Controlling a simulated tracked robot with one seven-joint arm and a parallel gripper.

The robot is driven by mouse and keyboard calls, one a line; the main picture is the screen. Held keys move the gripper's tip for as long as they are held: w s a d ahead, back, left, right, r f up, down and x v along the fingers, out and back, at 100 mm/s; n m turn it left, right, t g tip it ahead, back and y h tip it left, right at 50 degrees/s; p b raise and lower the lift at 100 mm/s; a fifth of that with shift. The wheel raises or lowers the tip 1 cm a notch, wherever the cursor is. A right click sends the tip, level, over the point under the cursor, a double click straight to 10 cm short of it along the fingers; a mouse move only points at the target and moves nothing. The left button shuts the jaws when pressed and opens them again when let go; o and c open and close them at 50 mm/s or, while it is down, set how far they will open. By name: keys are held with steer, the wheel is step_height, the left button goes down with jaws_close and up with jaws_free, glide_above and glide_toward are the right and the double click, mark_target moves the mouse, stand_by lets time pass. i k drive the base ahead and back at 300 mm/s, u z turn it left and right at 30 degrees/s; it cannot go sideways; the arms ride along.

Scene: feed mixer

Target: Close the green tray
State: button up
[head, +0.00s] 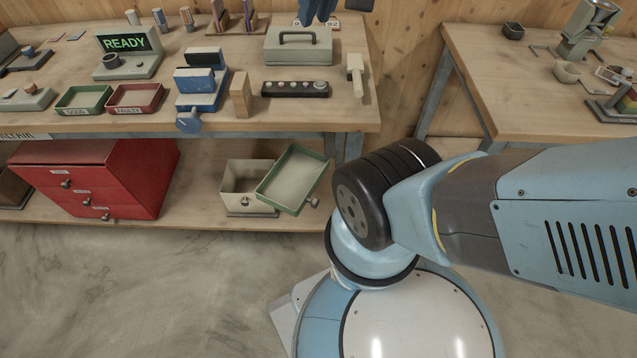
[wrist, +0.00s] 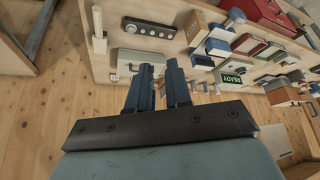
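A green-rimmed tray (head: 293,176) with a pale inside and a round knob at its right sits on the lower shelf. It is tilted and overlaps the right side of a pale open box (head: 247,187). I cannot tell how the two are joined. My gripper (head: 318,14) is only partly in the head view, at the top edge, high above the bench and far from this tray. In the wrist view its two blue fingers (wrist: 160,82) stand apart with nothing seen between them. The green-rimmed tray is not clearly seen in the wrist view.
On the bench lie a small green tray (head: 83,99) marked GOOD and a red tray (head: 135,98) marked FAULTY. A red drawer cabinet (head: 100,175) stands left on the lower shelf. A second table (head: 545,95) is at right. My arm crosses the right side.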

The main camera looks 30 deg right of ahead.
mark_target(289, 184)
steer(key=z, duration=0.9)
steer(key=k, duration=1.85)
steer(key=u, duration=1.05)
steer(key=i, duration=1)
steer(key=z, duration=0.05)
